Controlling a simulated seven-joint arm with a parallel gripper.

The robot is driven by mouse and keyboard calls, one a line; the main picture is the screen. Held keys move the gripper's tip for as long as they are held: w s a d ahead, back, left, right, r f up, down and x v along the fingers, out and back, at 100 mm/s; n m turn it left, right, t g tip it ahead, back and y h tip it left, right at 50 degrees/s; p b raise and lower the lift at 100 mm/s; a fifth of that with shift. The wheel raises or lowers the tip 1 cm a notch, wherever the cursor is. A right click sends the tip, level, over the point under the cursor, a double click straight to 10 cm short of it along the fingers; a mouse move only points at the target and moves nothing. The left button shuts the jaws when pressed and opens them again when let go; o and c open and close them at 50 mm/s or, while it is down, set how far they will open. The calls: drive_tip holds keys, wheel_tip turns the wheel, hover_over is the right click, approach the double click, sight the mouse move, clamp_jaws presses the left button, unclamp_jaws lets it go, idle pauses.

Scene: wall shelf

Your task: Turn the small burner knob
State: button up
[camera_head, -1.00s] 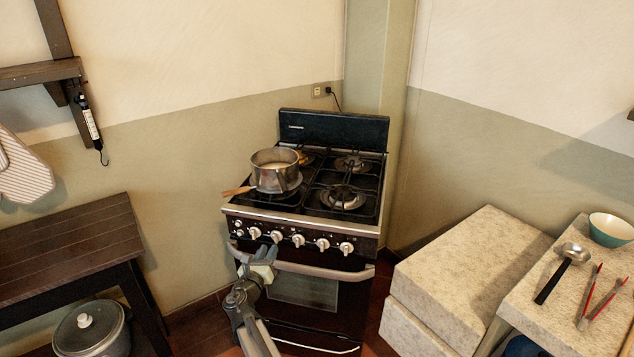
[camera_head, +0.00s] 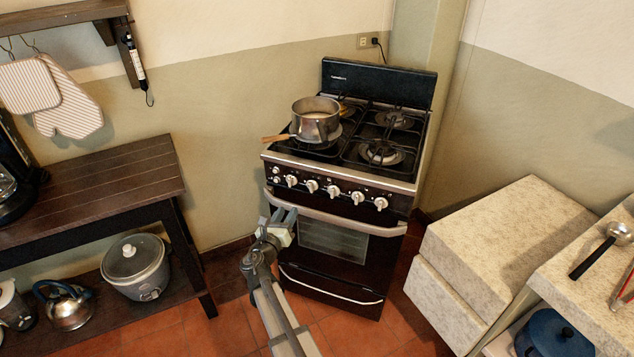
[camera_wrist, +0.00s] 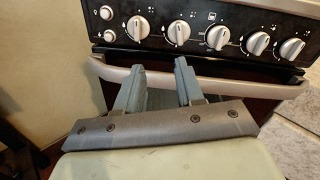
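The stove's black front panel carries a row of several silver burner knobs; the leftmost large one (camera_head: 291,181) also shows in the wrist view (camera_wrist: 141,27). The second large knob (camera_wrist: 179,32) is beside it, and the middle one (camera_wrist: 219,37) is further right. Two smaller round controls sit at the panel's left end, the upper one (camera_wrist: 106,13) above the lower one (camera_wrist: 109,36). I cannot tell which control is the small burner knob. My gripper (camera_head: 284,214) is open and empty in front of the stove's left side, below the knobs. It also shows in the wrist view (camera_wrist: 159,68), touching no knob.
The oven door handle (camera_wrist: 225,84) runs across the stove just below the knobs, close to my fingers. A pot (camera_head: 315,120) stands on a left burner. A dark wooden table (camera_head: 95,185) is at left; a stone-topped counter (camera_head: 500,235) is at right.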

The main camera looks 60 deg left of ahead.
drive_tip(key=d, duration=0.1)
drive_tip(key=n, duration=3.5)
approach(310, 190)
drive_tip(key=shift+t+h, duration=0.3)
drive_tip(key=shift+t, duration=0.1)
drive_tip(key=x, duration=0.8)
drive_tip(key=shift+s+a+f, duration=0.1)
drive_tip(key=shift+a, duration=0.1)
drive_tip(key=shift+c, duration=0.5)
clamp_jaws()
